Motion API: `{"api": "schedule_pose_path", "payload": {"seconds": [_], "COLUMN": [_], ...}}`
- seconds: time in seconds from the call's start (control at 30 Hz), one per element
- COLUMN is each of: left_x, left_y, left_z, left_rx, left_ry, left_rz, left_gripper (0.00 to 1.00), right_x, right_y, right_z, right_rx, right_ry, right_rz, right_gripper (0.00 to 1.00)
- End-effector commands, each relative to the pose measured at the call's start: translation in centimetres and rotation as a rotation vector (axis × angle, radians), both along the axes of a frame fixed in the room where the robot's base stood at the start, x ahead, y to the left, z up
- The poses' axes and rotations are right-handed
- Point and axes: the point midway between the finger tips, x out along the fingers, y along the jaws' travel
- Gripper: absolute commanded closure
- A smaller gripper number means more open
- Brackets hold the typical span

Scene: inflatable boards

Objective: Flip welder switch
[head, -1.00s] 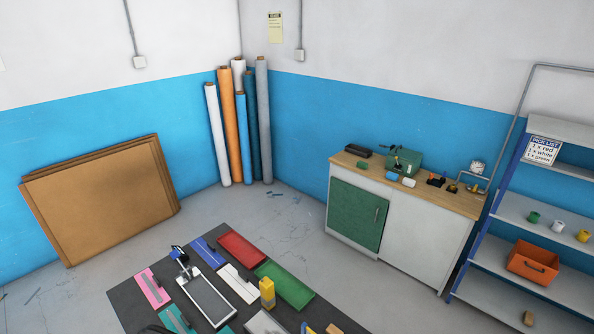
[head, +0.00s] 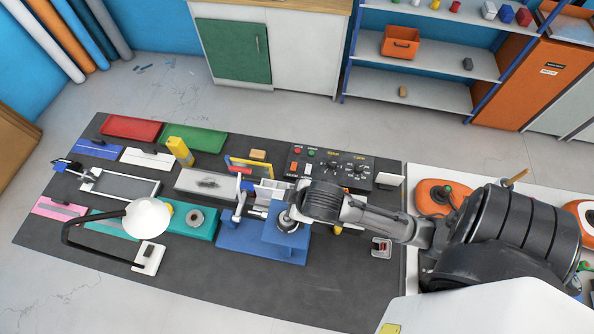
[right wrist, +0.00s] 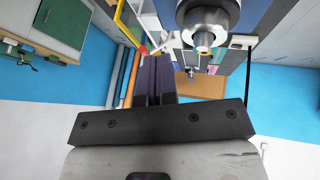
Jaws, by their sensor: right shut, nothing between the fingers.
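A metal cylindrical welder part (right wrist: 205,25) shows close in the right wrist view. My right arm comes in from the right over the panel's front edge. My right gripper (right wrist: 155,68) is shut and empty, close to the metal part and to its left in the picture. Its fingertips are hidden in the head view. My left gripper is out of view.
The dark table (head: 330,285) also holds a lamp (head: 148,218), a yellow bottle (head: 180,150), a red tray (head: 131,128) and a green tray (head: 195,137). Its front right part is mostly bare. A white table (head: 455,180) with orange items stands to the right.

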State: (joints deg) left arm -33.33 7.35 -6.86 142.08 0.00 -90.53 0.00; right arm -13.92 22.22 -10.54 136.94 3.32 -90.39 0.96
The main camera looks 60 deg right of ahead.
Motion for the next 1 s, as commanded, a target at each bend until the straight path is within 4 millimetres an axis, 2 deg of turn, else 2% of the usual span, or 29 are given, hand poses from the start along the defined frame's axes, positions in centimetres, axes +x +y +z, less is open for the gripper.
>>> {"api": "schedule_pose_path", "payload": {"seconds": [0.03,0.17,0.27,0.4,0.5,0.63,0.8,1.0], "left_x": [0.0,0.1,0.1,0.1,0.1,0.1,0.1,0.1], "left_y": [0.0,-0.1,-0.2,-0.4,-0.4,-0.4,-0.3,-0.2], "left_z": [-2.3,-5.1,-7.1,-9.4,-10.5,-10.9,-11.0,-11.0], "left_rx": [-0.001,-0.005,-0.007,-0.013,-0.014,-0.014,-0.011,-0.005], "left_ry": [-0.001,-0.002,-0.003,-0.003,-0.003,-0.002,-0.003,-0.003], "left_rz": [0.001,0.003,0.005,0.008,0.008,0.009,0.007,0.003], "left_gripper": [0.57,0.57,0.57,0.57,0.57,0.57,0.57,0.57], "right_x": [2.0,6.0,8.5,11.0,11.6,11.1,10.2,9.7], "right_y": [-1.2,-4.4,-7.6,-13.5,-18.0,-21.3,-23.1,-23.3], "right_z": [-1.6,-3.5,-4.9,-7.3,-9.0,-10.5,-11.8,-12.6], "right_rx": [-0.041,-0.112,-0.145,-0.129,-0.052,0.075,0.225,0.343], "right_ry": [-0.02,-0.025,-0.002,0.07,0.137,0.194,0.23,0.233], "right_rz": [0.016,0.025,-0.015,-0.178,-0.4,-0.694,-1.031,-1.305], "right_gripper": [1.0,1.0,1.0,1.0,1.0,1.0,1.0,1.0]}}
